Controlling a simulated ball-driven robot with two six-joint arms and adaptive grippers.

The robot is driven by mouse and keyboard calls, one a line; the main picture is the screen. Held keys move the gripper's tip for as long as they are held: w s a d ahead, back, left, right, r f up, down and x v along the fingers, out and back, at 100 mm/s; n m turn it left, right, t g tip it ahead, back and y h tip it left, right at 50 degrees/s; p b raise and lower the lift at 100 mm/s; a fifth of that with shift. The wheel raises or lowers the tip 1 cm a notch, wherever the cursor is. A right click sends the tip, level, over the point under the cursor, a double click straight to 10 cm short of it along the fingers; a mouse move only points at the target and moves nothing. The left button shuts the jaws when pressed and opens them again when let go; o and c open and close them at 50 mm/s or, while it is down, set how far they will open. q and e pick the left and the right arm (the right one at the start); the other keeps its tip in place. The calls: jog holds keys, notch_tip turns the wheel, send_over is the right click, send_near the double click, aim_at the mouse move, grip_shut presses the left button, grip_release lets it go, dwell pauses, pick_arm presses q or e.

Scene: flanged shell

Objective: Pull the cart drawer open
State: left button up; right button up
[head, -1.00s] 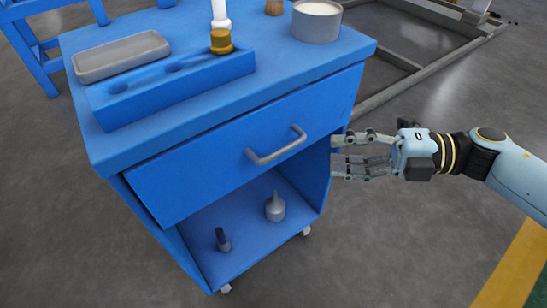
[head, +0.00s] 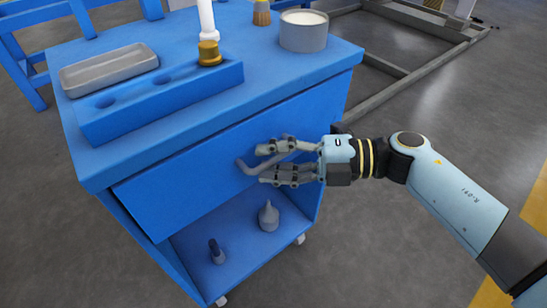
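The blue cart (head: 340,63) has a drawer (head: 180,185) whose flat front sits under the cart top and looks shut. The grey bar handle (head: 243,167) is on the drawer front, partly hidden by my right gripper. My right gripper (head: 262,164) comes in from the right and is in front of the handle. Its fingers are spread above and below the bar, and the gap shows no grip on it. Whether a finger touches the bar I cannot tell. My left gripper is not in view.
On the cart top are a grey tray (head: 108,68), a blue holder block (head: 160,100) with a white and brass item (head: 208,35), a round tin (head: 303,32) and a brush (head: 261,13). The lower shelf (head: 235,245) holds two small items.

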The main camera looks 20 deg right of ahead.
grip_shut()
dwell(0.3)
jog(key=s+d+p, duration=0.2)
jog(key=s+d, duration=0.2)
jog(key=s, duration=0.7)
jog(key=s+d+p, duration=0.3)
jog(key=s+d, duration=0.1)
jog(key=s, duration=0.7)
jog(key=shift+s+d+r, duration=0.15)
jog(key=shift+s, duration=0.25)
jog(key=shift+o, duration=0.6)
grip_release()
jog(key=shift+s+d, duration=0.1)
